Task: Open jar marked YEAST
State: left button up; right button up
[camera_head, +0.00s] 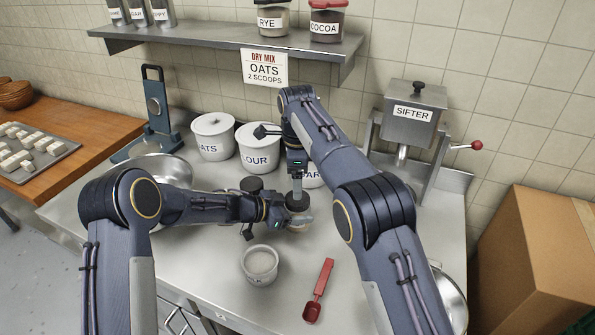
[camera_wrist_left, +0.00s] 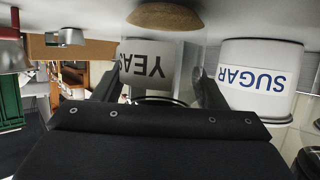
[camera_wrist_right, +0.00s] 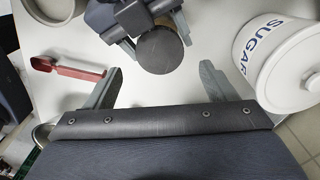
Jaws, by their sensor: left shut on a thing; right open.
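The jar marked YEAST shows upside down in the left wrist view, its label (camera_wrist_left: 147,68) partly cut off and brown contents (camera_wrist_left: 165,16) at its base. My left gripper (camera_wrist_left: 160,72) is shut around the jar, a finger on each side. In the head view the jar stands on the counter, mostly hidden by my grippers. Its dark round lid (camera_wrist_right: 160,50) is on, seen from above in the right wrist view. My right gripper (camera_wrist_right: 160,70) is open and points down above the jar. Its fingers are apart, with the lid beyond their tips.
A SUGAR canister (camera_wrist_right: 285,62) stands close beside the jar. OATS (camera_head: 213,137) and FLOUR (camera_head: 259,147) canisters stand behind. A white tub (camera_head: 260,265) and a red scoop (camera_head: 318,290) lie in front. A sifter (camera_head: 410,115) stands at right, under a tiled wall.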

aim_at(297, 212)
notch_tip(297, 212, down, 6)
dwell(0.4)
jog(key=c, duration=1)
jog(key=n, duration=1.3)
jog(key=o, duration=1.1)
jog(key=shift+c, duration=0.2)
